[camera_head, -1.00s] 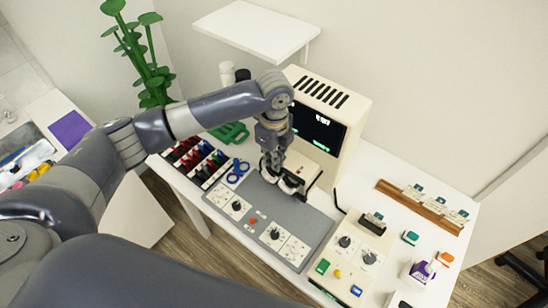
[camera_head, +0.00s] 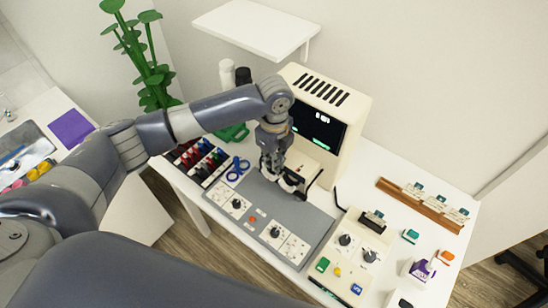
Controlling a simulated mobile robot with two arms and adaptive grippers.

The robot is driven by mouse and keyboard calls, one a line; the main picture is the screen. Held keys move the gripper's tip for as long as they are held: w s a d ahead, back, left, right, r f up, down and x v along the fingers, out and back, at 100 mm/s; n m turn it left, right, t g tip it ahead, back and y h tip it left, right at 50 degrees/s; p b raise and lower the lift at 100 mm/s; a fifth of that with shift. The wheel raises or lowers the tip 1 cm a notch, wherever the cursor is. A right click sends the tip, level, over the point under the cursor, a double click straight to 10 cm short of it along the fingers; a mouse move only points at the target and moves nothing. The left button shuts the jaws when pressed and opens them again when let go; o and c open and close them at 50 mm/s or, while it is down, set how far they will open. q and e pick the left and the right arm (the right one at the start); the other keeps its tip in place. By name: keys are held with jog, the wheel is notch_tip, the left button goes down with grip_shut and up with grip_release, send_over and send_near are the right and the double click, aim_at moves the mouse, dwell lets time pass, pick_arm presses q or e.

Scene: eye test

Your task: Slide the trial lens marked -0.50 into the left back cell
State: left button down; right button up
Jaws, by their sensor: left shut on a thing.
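My left gripper (camera_head: 284,184) points down over the back part of the grey panel (camera_head: 262,207), in front of the cream machine (camera_head: 350,115). It is shut on a small dark thing, mostly hidden by the fingers; I cannot read a mark on it or tell whether it touches the panel. The panel carries white plates with black knobs (camera_head: 236,203). A case with rows of red, blue and dark tabbed pieces (camera_head: 207,168) stands to its left, partly behind my arm. I cannot make out which cell is the left back one. My right gripper is not in view.
Blue ring-shaped handles (camera_head: 238,169) lie beside the case. A knob box (camera_head: 357,247) stands right of the panel. A wooden rack (camera_head: 420,205) with clear pieces is at the right.

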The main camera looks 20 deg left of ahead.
pick_arm(q)
jog(key=shift+f, duration=0.3)
jog(key=c, duration=1.7)
grip_release()
jog(key=shift+s+r, duration=0.1)
jog(key=shift+r, duration=0.25)
notch_tip(320, 180, up, 11)
jog(key=shift+r, duration=0.2)
